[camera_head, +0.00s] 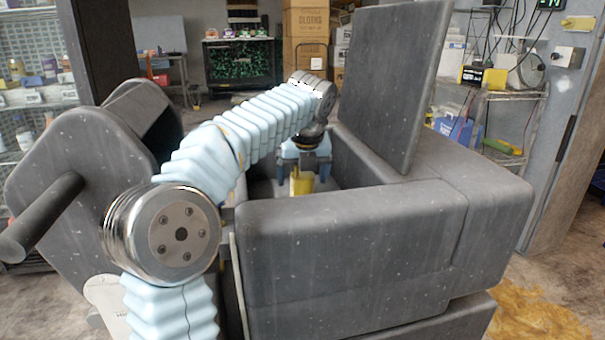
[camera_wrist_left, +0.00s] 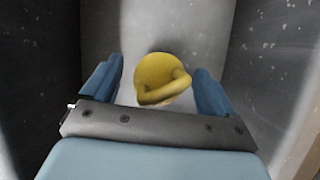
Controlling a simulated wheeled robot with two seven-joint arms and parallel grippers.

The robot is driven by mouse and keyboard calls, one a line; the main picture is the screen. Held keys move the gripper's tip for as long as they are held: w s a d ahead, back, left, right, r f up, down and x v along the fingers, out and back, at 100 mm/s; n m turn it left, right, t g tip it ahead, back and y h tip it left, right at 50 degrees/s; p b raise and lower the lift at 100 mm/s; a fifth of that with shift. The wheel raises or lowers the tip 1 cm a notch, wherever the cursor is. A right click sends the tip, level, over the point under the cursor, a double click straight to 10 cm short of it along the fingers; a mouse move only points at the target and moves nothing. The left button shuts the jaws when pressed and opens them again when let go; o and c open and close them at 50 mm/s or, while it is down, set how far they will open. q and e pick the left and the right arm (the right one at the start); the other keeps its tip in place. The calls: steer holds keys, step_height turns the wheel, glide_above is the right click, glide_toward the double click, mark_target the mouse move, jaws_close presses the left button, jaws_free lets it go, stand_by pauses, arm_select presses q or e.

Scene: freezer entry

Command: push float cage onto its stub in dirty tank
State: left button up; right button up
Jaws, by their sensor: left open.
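The yellow float cage (camera_wrist_left: 158,72) stands between the two blue fingers of my left gripper (camera_wrist_left: 158,88) in the left wrist view. In the head view the yellow cage (camera_head: 301,182) shows below my left gripper (camera_head: 303,172), inside the grey tank (camera_head: 350,225). The fingers are open, with a gap on each side of the cage. The stub is hidden from both views, so I cannot tell how the cage sits on it. My right gripper is not in view.
The tank's raised lid (camera_head: 395,80) stands upright at the back right. Thick grey walls close in around the gripper. A wire shelf (camera_head: 500,95) with tools stands at the right, and cardboard boxes (camera_head: 305,22) are stacked behind. A yellowish stain (camera_head: 535,315) lies on the floor.

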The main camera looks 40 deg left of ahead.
arm_select(q)
steer(key=p+v, duration=0.1)
steer(key=v, duration=1.3)
steer(key=shift+p, duration=0.3)
